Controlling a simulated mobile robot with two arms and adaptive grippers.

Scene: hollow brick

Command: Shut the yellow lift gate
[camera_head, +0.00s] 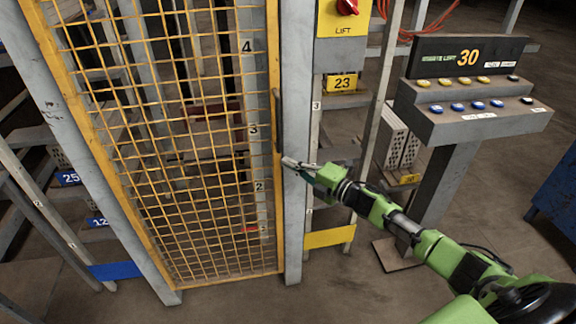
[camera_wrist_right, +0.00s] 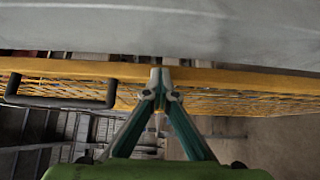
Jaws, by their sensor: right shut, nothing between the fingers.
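The yellow lift gate (camera_head: 190,140) is a mesh panel in a yellow frame, standing between grey posts in the head view. It looks nearly flush with the posts. Its dark handle (camera_head: 278,120) is on the right edge of the frame and also shows at left in the wrist view (camera_wrist_right: 60,101). My right gripper (camera_head: 288,161) is shut and empty, with its tips at the gate's right edge just below the handle. In the wrist view the fingertips (camera_wrist_right: 160,78) meet over the yellow frame edge; contact is hard to tell. My left gripper is out of view.
A grey post (camera_head: 295,220) stands right of the gate, with a red knob (camera_head: 347,6) on a yellow lift panel above. A button console (camera_head: 470,100) stands at the right, near my right arm. A blue cabinet (camera_head: 556,195) is at the far right. Floor in front is clear.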

